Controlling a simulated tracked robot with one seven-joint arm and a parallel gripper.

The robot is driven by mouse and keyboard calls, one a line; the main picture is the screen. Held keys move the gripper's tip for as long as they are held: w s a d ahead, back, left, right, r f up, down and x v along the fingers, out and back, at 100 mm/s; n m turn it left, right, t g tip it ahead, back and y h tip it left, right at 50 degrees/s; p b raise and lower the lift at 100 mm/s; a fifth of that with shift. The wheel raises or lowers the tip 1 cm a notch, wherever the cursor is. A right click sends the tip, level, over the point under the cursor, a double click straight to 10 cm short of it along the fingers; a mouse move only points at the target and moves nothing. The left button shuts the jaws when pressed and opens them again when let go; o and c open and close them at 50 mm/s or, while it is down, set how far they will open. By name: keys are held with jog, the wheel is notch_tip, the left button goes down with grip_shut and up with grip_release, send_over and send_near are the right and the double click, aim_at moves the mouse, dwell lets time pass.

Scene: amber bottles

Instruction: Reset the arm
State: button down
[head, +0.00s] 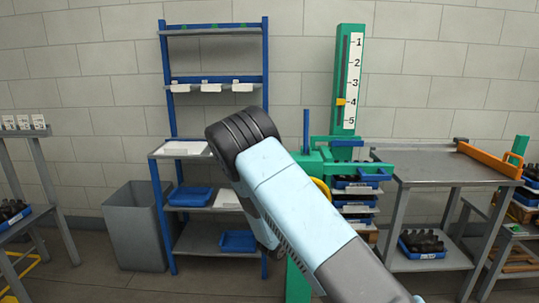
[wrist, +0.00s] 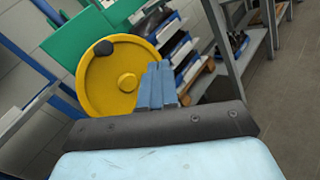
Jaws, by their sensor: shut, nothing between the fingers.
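My light-blue arm rises across the middle of the head view, its dark joint in front of the blue shelf rack. My gripper does not show clearly there. In the wrist view my gripper (wrist: 160,66) has its blue fingers shut together, with nothing between them. The fingers overlap the right side of a yellow handwheel (wrist: 104,83) with a dark knob, on the green machine (wrist: 80,42). I cannot tell if they touch the wheel. In the head view the wheel (head: 322,187) is mostly hidden behind my arm.
A blue shelf rack (head: 265,60) with blue trays (head: 238,241) stands behind my arm, beside a grey bin (head: 134,230). The green post carries a scale (head: 353,80) numbered 1 to 5. A grey table (head: 435,165) stands right, with dark bottles (head: 424,241) in a tray below.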

jog(key=s+d+r+m+g+y, duration=0.1)
jog(key=s+d+r+m+g, duration=0.55)
jog(key=s+r+m, duration=0.2)
jog(key=s+d+r+m+g+y, duration=0.2)
jog(key=s+d+r+m+g, duration=0.3)
jog(key=s+d+r+m, duration=0.4)
jog(key=s+a+r+m+t+y, duration=0.2)
jog(key=s+r, duration=0.4)
jog(key=s, duration=0.6)
jog(key=s+a+r+m+t+y, duration=0.2)
jog(key=s+a+r+y, duration=0.3)
jog(key=s, duration=0.7)
jog(key=r+m+y, duration=0.1)
jog(key=r+y, duration=0.1)
jog(key=shift+y, duration=0.3)
